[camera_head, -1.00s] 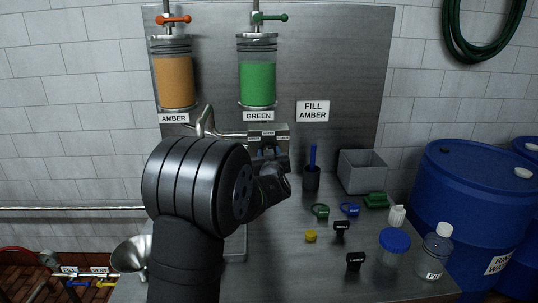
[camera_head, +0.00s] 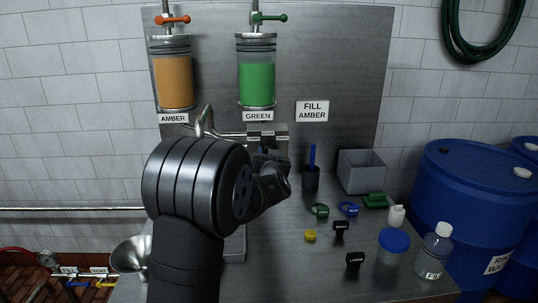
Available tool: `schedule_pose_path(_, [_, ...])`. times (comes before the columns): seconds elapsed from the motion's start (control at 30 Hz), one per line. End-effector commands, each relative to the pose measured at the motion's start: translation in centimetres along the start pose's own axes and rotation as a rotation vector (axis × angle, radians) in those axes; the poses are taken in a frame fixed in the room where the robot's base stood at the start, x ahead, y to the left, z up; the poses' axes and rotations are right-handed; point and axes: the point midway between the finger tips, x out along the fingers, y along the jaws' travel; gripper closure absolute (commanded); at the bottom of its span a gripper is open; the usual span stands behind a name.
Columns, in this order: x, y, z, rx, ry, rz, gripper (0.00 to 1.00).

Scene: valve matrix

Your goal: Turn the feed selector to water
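The feed selector appears to be the grey box (camera_head: 280,130) on the steel back panel below the green cylinder. It carries several small labels, too small to read surely. My gripper (camera_head: 266,154) is just below and in front of this box. My arm and gripper hide the lower part of the box and any handle there, so the selector's setting cannot be seen. Whether the fingers touch anything, and whether they are open or shut, is too small and dark to tell.
An amber cylinder (camera_head: 175,82) and a green cylinder (camera_head: 257,82) hang above, with a "FILL AMBER" sign (camera_head: 312,111). A pen cup (camera_head: 311,180), grey bin (camera_head: 361,174), bottles, and small coloured parts stand on the right. Blue drums (camera_head: 470,200) stand far right.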

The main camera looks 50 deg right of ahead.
Motion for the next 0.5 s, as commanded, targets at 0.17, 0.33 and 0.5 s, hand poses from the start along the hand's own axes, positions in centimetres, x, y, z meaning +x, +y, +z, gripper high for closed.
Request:
schedule_pose_path(0.17, [0.00, -0.01, 0.04, -0.001, -0.001, 0.000, 0.80])
schedule_pose_path(0.33, [0.00, -0.01, 0.03, -0.001, 0.000, 0.000, 0.36])
schedule_pose_path(0.5, [0.00, 0.00, 0.02, -0.001, 0.000, 0.000, 0.36])
